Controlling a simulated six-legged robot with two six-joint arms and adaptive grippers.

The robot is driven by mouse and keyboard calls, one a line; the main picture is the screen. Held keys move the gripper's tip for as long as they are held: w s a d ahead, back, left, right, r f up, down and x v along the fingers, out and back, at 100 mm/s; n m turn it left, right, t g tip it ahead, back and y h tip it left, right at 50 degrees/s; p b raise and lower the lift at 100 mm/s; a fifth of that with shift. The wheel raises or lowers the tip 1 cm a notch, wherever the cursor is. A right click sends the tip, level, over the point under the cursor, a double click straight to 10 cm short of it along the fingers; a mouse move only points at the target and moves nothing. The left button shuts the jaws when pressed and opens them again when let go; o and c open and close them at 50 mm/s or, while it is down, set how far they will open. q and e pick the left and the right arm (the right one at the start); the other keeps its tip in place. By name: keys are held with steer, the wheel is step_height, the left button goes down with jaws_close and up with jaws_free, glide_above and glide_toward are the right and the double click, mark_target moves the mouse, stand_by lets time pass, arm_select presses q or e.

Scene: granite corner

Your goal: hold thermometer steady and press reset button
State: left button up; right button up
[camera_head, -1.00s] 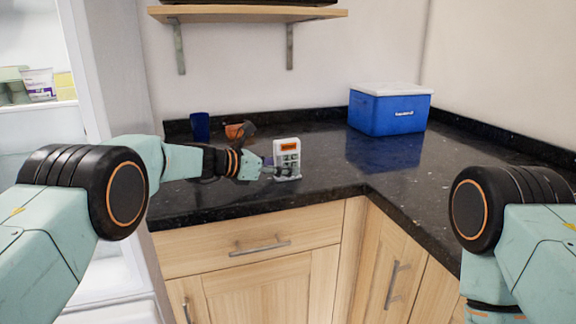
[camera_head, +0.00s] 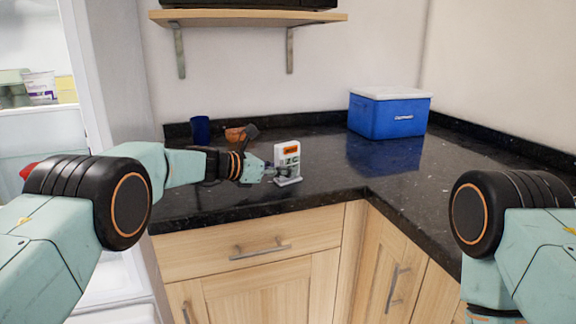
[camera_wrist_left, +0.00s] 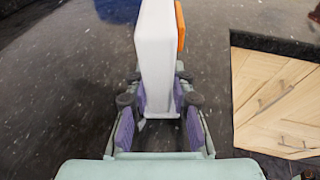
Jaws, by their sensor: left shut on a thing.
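The thermometer (camera_head: 287,153) is a small white upright device with an orange label and a display, on a light base at the counter's front edge area. My left gripper (camera_head: 270,171) comes in from the left at its lower part. In the left wrist view the white thermometer (camera_wrist_left: 157,45) stands between the purple-padded fingers of my left gripper (camera_wrist_left: 158,102), which is shut on it. The reset button cannot be made out. My right arm shows at the right of the head view, but its gripper is out of view.
A blue cooler with a white lid (camera_head: 389,110) stands at the back right of the black granite counter (camera_head: 335,165). A blue cup (camera_head: 200,129) and an orange-brown item (camera_head: 238,133) are behind my left forearm. An open fridge (camera_head: 35,125) is at left.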

jaws_close()
stand_by(1.4)
